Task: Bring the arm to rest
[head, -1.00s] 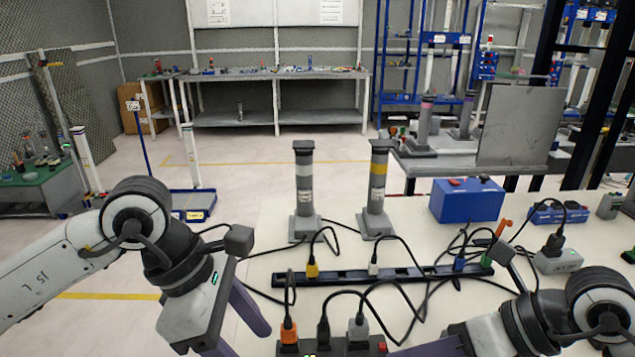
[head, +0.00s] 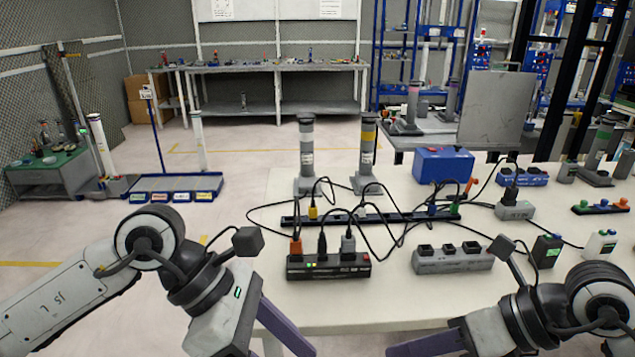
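My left arm comes in from the left, and its gripper (head: 282,326) points down in front of the table's front-left edge. One purple finger shows clearly and the other is mostly cut off by the bottom of the frame. The fingers look spread, with nothing seen between them. My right arm is at the lower right, and its gripper (head: 432,343) points left along the bottom edge. Only one purple finger of it shows, so its opening is hidden. Neither gripper is seen touching anything on the table.
The white table (head: 385,305) holds a black power strip (head: 328,268) with plugs, a grey socket strip (head: 452,260), a long dark strip (head: 365,218), a blue box (head: 443,165) and two grey posts (head: 307,150). Black cables loop between them. Open floor lies left.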

